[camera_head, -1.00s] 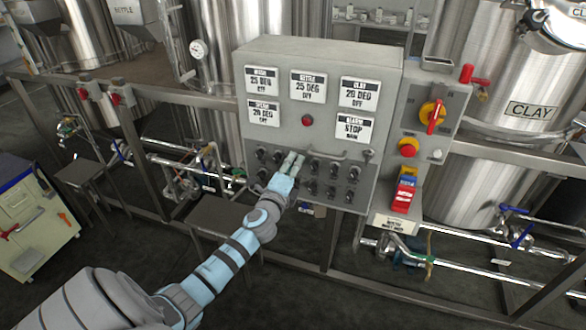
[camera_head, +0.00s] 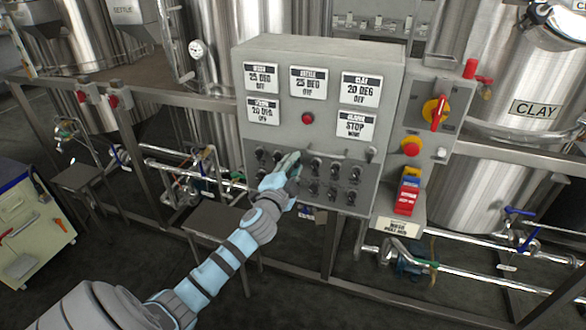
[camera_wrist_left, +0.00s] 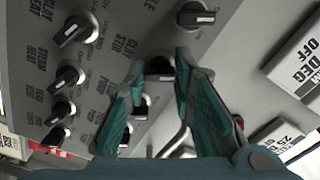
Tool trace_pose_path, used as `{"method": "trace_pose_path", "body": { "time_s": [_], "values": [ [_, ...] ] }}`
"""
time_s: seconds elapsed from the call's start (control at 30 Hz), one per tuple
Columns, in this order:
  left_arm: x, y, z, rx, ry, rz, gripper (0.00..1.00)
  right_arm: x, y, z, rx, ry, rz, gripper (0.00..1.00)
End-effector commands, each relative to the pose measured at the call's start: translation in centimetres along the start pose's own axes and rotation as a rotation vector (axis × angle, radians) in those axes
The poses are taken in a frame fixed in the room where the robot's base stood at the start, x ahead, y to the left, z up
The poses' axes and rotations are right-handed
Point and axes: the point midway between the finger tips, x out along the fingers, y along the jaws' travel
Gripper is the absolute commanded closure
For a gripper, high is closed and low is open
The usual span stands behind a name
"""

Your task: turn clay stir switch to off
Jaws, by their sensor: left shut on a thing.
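The clay stir switch (camera_wrist_left: 160,68) is a black knob with a pale pointer; its partly blurred label beside it appears to read CLAY STIR in the left wrist view. My left gripper (camera_wrist_left: 162,62) has its two teal fingers on either side of this knob and is shut on it. In the head view my left gripper (camera_head: 289,161) is at the upper knob row of the grey control panel (camera_head: 275,60), and its fingers hide the held knob. The knob's exact setting is hard to read. My right gripper is in neither view.
Other black knobs surround the fingers, including one above (camera_wrist_left: 195,15) and one to the left (camera_wrist_left: 75,28). A red-yellow rotary switch (camera_head: 435,112) and a red button (camera_head: 411,147) are on the right side box. The clay tank (camera_head: 480,100) stands behind.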

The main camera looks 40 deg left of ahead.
Motion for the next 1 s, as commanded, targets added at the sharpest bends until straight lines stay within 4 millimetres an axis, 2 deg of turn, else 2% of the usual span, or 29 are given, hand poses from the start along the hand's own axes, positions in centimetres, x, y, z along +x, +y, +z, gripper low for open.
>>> {"method": "trace_pose_path", "body": {
  "time_s": [0.53, 0.57, 0.67, 0.7, 1.0],
  "values": [
    [-0.03, 0.13, 0.10, -0.034, -0.003, 0.003, 1.00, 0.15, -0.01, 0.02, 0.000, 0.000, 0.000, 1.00],
    [-0.03, 0.13, 0.10, -0.034, -0.003, 0.003, 0.75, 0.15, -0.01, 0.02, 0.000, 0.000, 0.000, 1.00],
    [-0.03, 0.12, 0.09, -0.034, -0.003, 0.003, 0.59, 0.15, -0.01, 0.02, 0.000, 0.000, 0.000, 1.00],
    [-0.02, 0.10, 0.08, -0.033, -0.002, 0.002, 0.57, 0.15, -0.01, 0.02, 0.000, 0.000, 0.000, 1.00],
    [-0.24, 0.07, 0.06, -0.031, -0.001, 0.002, 0.57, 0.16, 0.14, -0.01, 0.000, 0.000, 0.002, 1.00]
  ]
}}
